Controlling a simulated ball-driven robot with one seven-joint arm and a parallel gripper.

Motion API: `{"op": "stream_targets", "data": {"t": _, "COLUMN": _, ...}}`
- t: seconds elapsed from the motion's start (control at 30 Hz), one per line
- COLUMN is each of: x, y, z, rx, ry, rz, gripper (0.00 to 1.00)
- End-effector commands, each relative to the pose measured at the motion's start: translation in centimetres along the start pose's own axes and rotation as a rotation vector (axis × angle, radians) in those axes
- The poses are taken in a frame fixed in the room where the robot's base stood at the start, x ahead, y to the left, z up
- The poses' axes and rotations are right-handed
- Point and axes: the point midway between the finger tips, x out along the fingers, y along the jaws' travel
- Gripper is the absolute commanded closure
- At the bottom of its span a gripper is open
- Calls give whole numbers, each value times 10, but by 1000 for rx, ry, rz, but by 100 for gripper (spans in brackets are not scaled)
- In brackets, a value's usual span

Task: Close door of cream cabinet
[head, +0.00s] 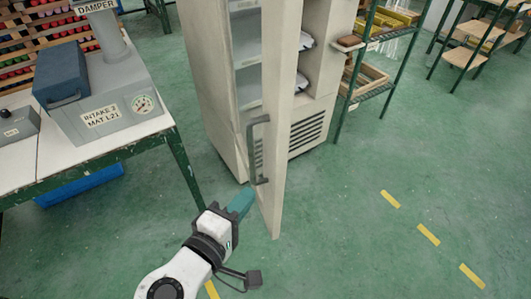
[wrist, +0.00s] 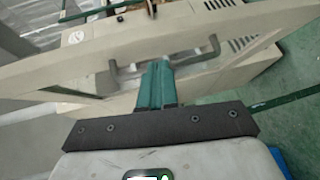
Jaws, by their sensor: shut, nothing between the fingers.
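The cream cabinet (head: 212,85) stands at the top middle of the head view, with shelves showing inside. Its tall cream door (head: 284,70) stands open, edge towards me, and also crosses the wrist view (wrist: 60,65). A grey bar handle (head: 258,150) is on the door and shows in the wrist view (wrist: 207,50). My gripper (head: 245,197), with teal fingers, is shut and empty beside the door's lower part, near the handle's lower end. In the wrist view my fingertips (wrist: 157,64) overlap the middle of the handle; I cannot tell whether they touch the door.
A table (head: 100,160) with a grey intake box (head: 110,112) and a blue case (head: 62,75) stands to the left. A blue bin (head: 80,185) lies under it. A green rack (head: 375,70) stands right of the cabinet. Green floor on the right is clear, with yellow dashes (head: 428,235).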

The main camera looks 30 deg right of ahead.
Motion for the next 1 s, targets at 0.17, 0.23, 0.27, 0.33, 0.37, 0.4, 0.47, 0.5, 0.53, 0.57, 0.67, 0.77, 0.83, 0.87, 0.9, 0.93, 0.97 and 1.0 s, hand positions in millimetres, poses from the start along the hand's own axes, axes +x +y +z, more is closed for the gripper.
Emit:
{"op": "stream_targets", "data": {"t": 0.17, "x": -42, "y": 31, "z": -21, "rx": 3, "ry": 34, "rz": 162, "gripper": 100}}
{"op": "stream_targets", "data": {"t": 0.23, "x": -46, "y": 35, "z": -23, "rx": 4, "ry": 36, "rz": 184, "gripper": 100}}
{"op": "stream_targets", "data": {"t": 0.27, "x": -46, "y": 36, "z": -23, "rx": 4, "ry": 36, "rz": 188, "gripper": 100}}
{"op": "stream_targets", "data": {"t": 0.33, "x": -41, "y": 38, "z": -23, "rx": 4, "ry": 35, "rz": 190, "gripper": 100}}
{"op": "stream_targets", "data": {"t": 0.37, "x": -37, "y": 38, "z": -23, "rx": 4, "ry": 34, "rz": 189, "gripper": 100}}
{"op": "stream_targets", "data": {"t": 0.4, "x": -32, "y": 40, "z": -23, "rx": 4, "ry": 33, "rz": 189, "gripper": 100}}
{"op": "stream_targets", "data": {"t": 0.47, "x": -22, "y": 42, "z": -23, "rx": 4, "ry": 31, "rz": 188, "gripper": 100}}
{"op": "stream_targets", "data": {"t": 0.5, "x": -14, "y": 43, "z": -23, "rx": 3, "ry": 32, "rz": 188, "gripper": 100}}
{"op": "stream_targets", "data": {"t": 0.53, "x": -8, "y": 44, "z": -23, "rx": 3, "ry": 31, "rz": 188, "gripper": 100}}
{"op": "stream_targets", "data": {"t": 0.57, "x": -3, "y": 45, "z": -23, "rx": 2, "ry": 31, "rz": 188, "gripper": 100}}
{"op": "stream_targets", "data": {"t": 0.67, "x": 17, "y": 49, "z": -24, "rx": 3, "ry": 31, "rz": 187, "gripper": 100}}
{"op": "stream_targets", "data": {"t": 0.77, "x": 37, "y": 53, "z": -25, "rx": 5, "ry": 31, "rz": 187, "gripper": 100}}
{"op": "stream_targets", "data": {"t": 0.83, "x": 49, "y": 55, "z": -25, "rx": 4, "ry": 32, "rz": 187, "gripper": 100}}
{"op": "stream_targets", "data": {"t": 0.87, "x": 54, "y": 56, "z": -25, "rx": 4, "ry": 32, "rz": 187, "gripper": 100}}
{"op": "stream_targets", "data": {"t": 0.9, "x": 58, "y": 57, "z": -18, "rx": 2, "ry": 32, "rz": 186, "gripper": 100}}
{"op": "stream_targets", "data": {"t": 0.93, "x": 61, "y": 57, "z": -15, "rx": 1, "ry": 33, "rz": 186, "gripper": 100}}
{"op": "stream_targets", "data": {"t": 0.97, "x": 64, "y": 58, "z": -13, "rx": 2, "ry": 34, "rz": 186, "gripper": 100}}
{"op": "stream_targets", "data": {"t": 1.0, "x": 67, "y": 58, "z": -9, "rx": 3, "ry": 34, "rz": 186, "gripper": 100}}
